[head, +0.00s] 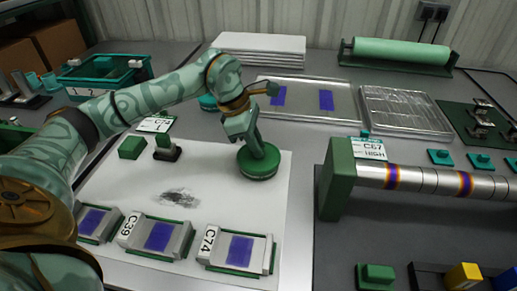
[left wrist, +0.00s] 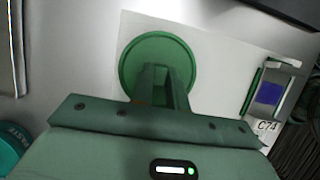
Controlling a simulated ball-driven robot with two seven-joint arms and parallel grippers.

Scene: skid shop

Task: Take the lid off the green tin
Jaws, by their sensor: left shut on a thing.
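The green tin (head: 258,168) is a low round tin on the white sheet, right of its middle. Its round green top also shows in the left wrist view (left wrist: 133,62). My left gripper (head: 261,152) comes down on the tin from above and is shut on the tin's lid at the middle of its top. In the left wrist view the gripper's fingers (left wrist: 165,88) cover part of the top. I cannot tell whether the lid is raised off the tin. My right gripper is not in view.
Units labelled C39 (head: 160,236) and C74 (head: 237,250) lie on the sheet's front part. A green block (head: 132,147) is at its back left. A banded metal cylinder on a green stand (head: 335,180) is to the right. A shallow tray (head: 345,104) lies behind.

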